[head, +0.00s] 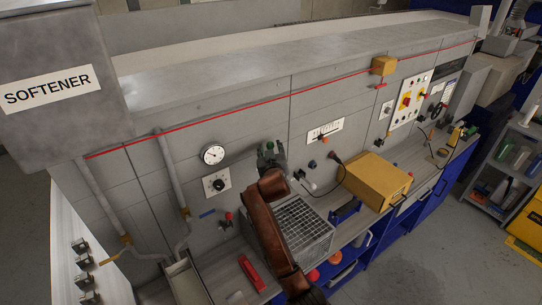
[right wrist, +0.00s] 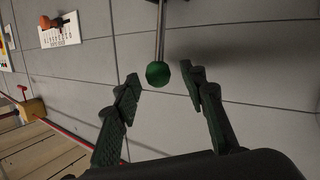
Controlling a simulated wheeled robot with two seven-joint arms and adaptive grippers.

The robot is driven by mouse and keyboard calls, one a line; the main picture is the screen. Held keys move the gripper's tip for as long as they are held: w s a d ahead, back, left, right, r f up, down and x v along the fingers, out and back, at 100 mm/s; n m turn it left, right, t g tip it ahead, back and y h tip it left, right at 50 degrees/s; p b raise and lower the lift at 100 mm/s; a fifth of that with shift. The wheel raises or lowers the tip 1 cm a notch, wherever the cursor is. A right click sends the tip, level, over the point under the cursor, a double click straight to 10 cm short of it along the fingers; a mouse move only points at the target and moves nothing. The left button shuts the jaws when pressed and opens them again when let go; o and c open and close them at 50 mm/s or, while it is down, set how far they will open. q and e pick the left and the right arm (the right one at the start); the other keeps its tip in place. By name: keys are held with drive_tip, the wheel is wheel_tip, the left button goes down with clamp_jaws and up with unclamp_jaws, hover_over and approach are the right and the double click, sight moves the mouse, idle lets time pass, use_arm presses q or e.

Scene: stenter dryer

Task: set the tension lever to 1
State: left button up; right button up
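A lever with a thin metal rod and a green ball knob (right wrist: 158,74) shows in the right wrist view. No scale or number for this lever is visible; the arm covers part of the panel. My left gripper is out of view.
A white marked plate (head: 325,130) with an orange knob is on the panel to the right. A dial gauge (head: 213,155) and a black rotary knob (head: 218,185) are to the left. A wire basket (head: 308,226) and yellow box (head: 377,180) stand on the bench.

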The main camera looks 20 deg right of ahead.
drive_tip(key=v, duration=0.9)
drive_tip(key=shift+s, duration=0.3)
drive_tip(key=shift+r, duration=0.1)
